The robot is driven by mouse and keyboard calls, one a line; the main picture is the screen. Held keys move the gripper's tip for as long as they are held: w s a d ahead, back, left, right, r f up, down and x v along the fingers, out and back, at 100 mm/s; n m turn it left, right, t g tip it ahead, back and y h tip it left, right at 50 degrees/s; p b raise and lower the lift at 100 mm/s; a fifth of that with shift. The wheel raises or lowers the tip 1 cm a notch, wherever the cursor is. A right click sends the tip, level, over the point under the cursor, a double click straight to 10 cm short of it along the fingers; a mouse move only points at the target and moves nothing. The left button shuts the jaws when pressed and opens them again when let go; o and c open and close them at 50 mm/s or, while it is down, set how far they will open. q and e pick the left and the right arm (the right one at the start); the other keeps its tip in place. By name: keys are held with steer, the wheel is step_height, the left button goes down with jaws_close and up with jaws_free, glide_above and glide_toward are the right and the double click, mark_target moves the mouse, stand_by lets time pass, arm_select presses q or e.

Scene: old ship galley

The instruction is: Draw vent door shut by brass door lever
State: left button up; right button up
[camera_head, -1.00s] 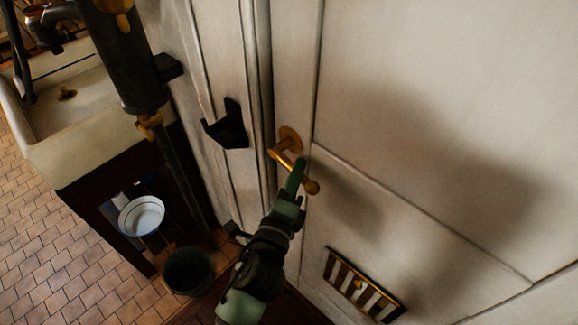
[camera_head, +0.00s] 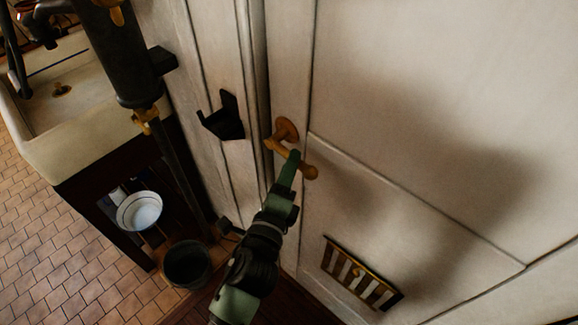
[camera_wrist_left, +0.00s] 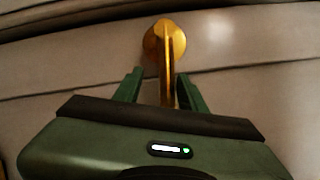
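The vent door (camera_head: 420,110) is a large pale panel with a slatted vent low on it (camera_head: 360,273). Its left edge lies close along the pale frame; I cannot tell whether it is fully shut. The brass door lever (camera_head: 308,171) sticks out near that edge on a round base. My left gripper (camera_head: 291,163) reaches up to the lever from below. In the left wrist view its two green fingers stand apart, one on each side of the brass lever (camera_wrist_left: 167,60), with a gap on the left finger's side. My right gripper is not in view.
A black bracket (camera_head: 224,118) sits on the frame left of the lever. A dark vertical pipe (camera_head: 125,60), a pale sink (camera_head: 60,130), a white bowl (camera_head: 139,211) and a dark bucket (camera_head: 187,264) are at the left. Tiled floor shows at the lower left.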

arm_select(q)
steer(key=b+v, duration=0.2)
steer(key=v, duration=0.5)
steer(key=shift+s+a, duration=0.15)
steer(key=shift+s, duration=0.25)
